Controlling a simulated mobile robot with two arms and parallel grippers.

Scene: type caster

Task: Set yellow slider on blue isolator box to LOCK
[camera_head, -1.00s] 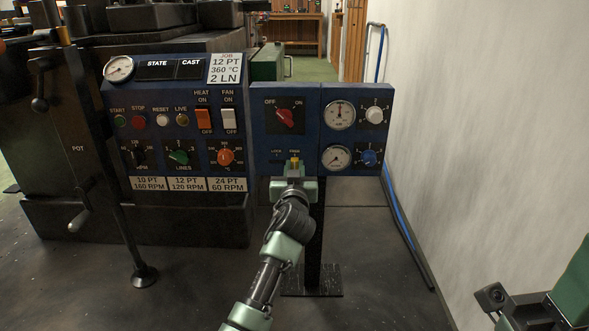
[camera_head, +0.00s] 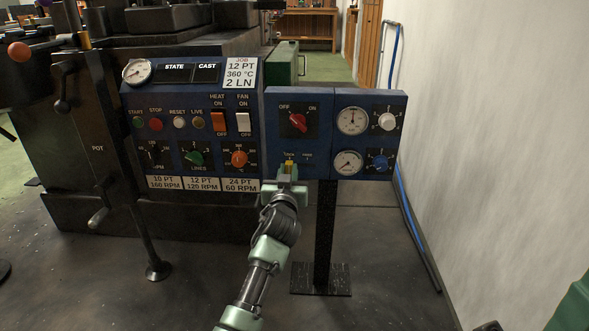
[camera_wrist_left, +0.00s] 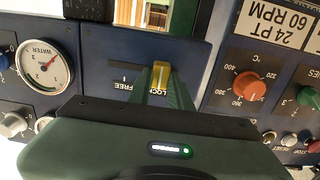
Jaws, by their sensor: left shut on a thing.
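The blue isolator box (camera_head: 272,130) stands right of the machine's control panel. The yellow slider (camera_head: 289,165) sits low on its front, under the LOCK label at the left end of its track; the FREE label is to its right. My left gripper (camera_head: 287,173) reaches up from below and is shut on the slider. My right gripper's fingers are out of view.
The red rotary switch (camera_head: 297,122) is above the slider. Gauges and knobs, including a blue knob (camera_head: 379,161), are on the right. The orange knob (camera_head: 239,158) is close on the left. A black post (camera_head: 325,235) supports the box; a wall is at right.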

